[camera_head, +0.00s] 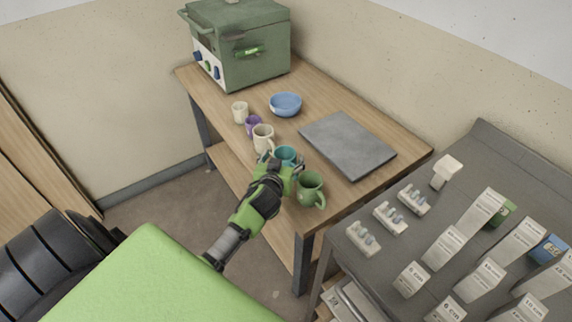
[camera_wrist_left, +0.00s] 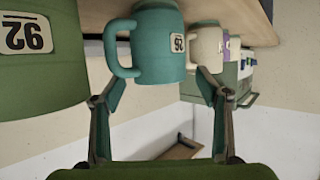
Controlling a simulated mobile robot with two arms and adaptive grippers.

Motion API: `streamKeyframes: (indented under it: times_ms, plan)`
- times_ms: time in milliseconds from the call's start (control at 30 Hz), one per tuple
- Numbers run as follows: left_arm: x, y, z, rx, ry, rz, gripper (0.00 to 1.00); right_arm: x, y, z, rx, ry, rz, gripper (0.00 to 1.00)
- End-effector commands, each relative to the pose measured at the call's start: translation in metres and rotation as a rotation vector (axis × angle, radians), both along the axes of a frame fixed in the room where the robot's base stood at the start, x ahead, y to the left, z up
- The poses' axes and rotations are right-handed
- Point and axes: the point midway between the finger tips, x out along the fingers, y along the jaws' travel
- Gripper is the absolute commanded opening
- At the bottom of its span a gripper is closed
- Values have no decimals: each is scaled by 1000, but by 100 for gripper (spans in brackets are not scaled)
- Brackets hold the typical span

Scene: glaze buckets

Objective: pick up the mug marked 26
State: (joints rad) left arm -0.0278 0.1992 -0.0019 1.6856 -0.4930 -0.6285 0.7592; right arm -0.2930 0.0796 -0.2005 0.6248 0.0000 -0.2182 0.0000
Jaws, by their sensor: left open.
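A green mug (camera_head: 310,188) stands near the front corner of the wooden table. In the left wrist view, which is upside down, the green mug (camera_wrist_left: 40,55) carries a label that reads 26 when turned upright. A teal mug (camera_head: 286,154) stands beside it, partly hidden by my gripper. My left gripper (camera_head: 281,165) is open at the teal mug. In the left wrist view its fingers (camera_wrist_left: 160,82) are on either side of the teal mug (camera_wrist_left: 155,45), whose small label I cannot read surely. The green mug is outside the fingers. My right gripper is not in view.
A cream mug (camera_head: 262,137), a purple mug (camera_head: 253,126) and a white mug (camera_head: 240,112) stand in line behind. A blue bowl (camera_head: 286,103), grey slab (camera_head: 347,144) and green kiln (camera_head: 240,45) share the wooden table (camera_head: 320,97). A grey bench (camera_head: 395,252) holds labelled boxes at right.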

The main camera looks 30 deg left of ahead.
Motion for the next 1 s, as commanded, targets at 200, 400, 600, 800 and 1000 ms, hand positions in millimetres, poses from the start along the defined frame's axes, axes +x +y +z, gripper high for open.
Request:
streamKeyframes:
  times_ms: [200,400,600,800,1000]
  plan:
    - [19,7,-8,0,0,-1,68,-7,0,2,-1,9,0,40]
    - [20,8,-9,0,0,-1,68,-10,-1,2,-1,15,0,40]
    - [20,8,-9,0,0,-1,34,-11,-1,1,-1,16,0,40]
    - [20,8,-8,0,-3,-1,18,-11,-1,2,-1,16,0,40]
    - [20,8,-6,0,-3,-1,18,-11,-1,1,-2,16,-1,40]
